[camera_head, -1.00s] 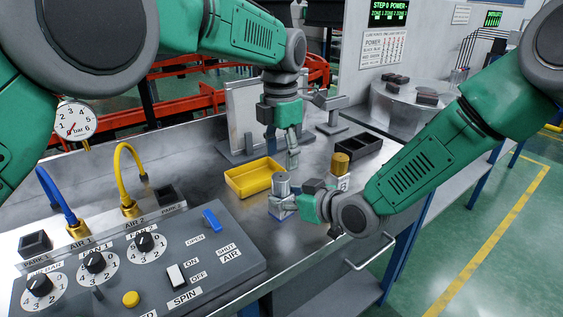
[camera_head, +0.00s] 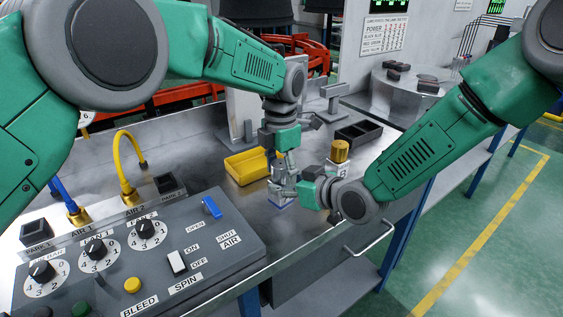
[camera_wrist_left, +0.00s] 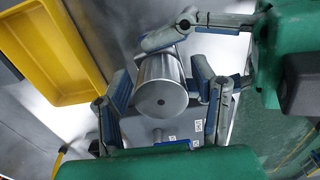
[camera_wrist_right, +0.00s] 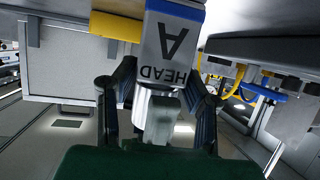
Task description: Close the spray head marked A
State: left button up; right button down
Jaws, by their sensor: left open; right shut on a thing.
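My right gripper (camera_wrist_right: 160,100) is shut on the head from the side. My left gripper (camera_head: 283,180) points down over it, open, with its fingers on either side of the silver top. I cannot tell whether those fingers touch it.
A yellow tray (camera_head: 238,177) and a black tray (camera_head: 348,135) are behind. The control panel (camera_head: 205,265) with knobs and switches fills the front left.

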aim_at(281, 163)
pick_arm(q)
jog(key=c, duration=1.2)
jog(key=shift+m, duration=1.7)
jog(key=o, duration=1.3)
jog(key=shift+r, duration=2.25)
